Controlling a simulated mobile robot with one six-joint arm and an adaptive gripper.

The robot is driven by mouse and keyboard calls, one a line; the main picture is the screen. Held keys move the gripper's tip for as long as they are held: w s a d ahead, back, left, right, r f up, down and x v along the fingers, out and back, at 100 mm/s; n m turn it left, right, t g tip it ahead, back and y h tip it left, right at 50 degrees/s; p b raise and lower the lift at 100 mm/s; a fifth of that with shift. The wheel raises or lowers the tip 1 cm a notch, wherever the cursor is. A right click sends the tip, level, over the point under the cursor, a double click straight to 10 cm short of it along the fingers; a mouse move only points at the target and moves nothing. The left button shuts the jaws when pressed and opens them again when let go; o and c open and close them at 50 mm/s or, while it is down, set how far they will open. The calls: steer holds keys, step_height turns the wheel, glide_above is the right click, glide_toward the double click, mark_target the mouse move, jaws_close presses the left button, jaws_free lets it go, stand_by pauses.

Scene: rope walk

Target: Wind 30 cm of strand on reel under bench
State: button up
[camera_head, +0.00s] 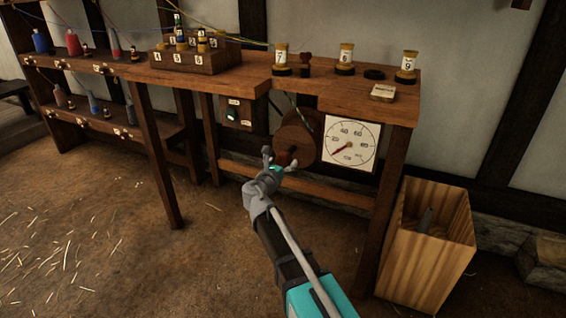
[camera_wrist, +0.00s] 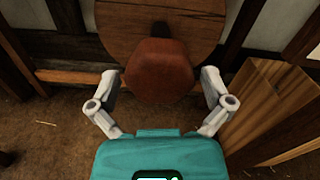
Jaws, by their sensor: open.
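The wooden reel (camera_head: 296,138) is a round disc mounted under the bench (camera_head: 330,102), left of the dial (camera_head: 351,143). The dial is white with numbers and a red pointer toward its lower left. In the wrist view the reel (camera_wrist: 190,14) fills the top, and a reddish-brown knob (camera_wrist: 158,70) stands out from it. My gripper (camera_head: 280,158) is in front of the reel. In the wrist view my gripper (camera_wrist: 160,80) is open, one finger on each side of the knob; contact cannot be told. Strand (camera_head: 292,100) passes near the reel's top.
Numbered spools (camera_head: 280,62) stand on the bench top, with a numbered block (camera_head: 195,57) at left. A small switch box (camera_head: 236,112) hangs left of the reel. A tall wooden bin (camera_head: 428,245) stands on the floor at right. The floor in front is open, with scattered straw.

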steer(key=c, duration=1)
steer(key=shift+o, duration=0.2)
steer(key=shift+m, duration=0.5)
